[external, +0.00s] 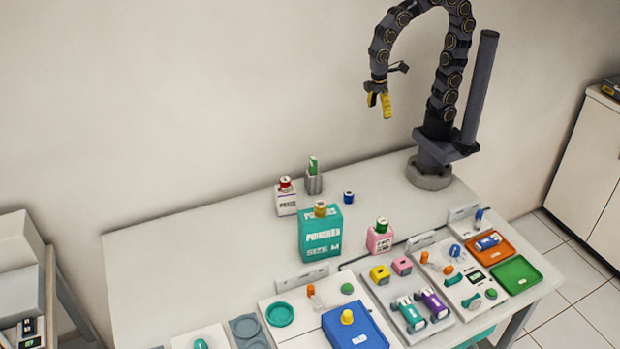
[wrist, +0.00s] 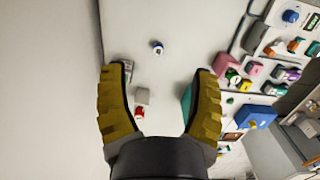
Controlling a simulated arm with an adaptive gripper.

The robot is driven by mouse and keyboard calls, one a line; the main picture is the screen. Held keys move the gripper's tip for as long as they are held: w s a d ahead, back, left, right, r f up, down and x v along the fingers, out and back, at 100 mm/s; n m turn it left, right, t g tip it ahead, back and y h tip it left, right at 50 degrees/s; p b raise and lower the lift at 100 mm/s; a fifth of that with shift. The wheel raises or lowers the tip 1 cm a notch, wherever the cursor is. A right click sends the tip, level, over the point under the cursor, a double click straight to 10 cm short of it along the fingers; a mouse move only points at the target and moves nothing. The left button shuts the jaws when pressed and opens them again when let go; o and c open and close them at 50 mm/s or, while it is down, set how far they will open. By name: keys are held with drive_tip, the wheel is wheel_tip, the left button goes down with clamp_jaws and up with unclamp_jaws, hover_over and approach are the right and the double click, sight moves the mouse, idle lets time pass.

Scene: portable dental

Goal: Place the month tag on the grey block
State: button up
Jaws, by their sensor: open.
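My gripper (external: 379,100) hangs high above the back of the table in the external view, with yellow fingers. In the wrist view its two fingers (wrist: 160,72) are spread wide with nothing between them. A grey holder (external: 314,185) stands at the back of the table with a green upright piece (external: 313,165) in it. A small blue piece (external: 348,197) lies to its right, and shows beyond the fingertips in the wrist view (wrist: 157,47). I cannot tell which piece is the month tag, nor surely which is the grey block.
A white box with a red top (external: 286,200), a teal pouch box (external: 321,235) and a pink box (external: 380,240) stand on the white table (external: 200,260). The table's left part is clear.

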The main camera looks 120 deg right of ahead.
drive_tip(key=s+a, duration=0.1)
drive_tip(key=s, duration=1)
drive_tip(key=shift+s+a+r+g, duration=0.15)
drive_tip(key=shift+a+r+g, duration=0.15)
drive_tip(key=shift+a+r, duration=0.1)
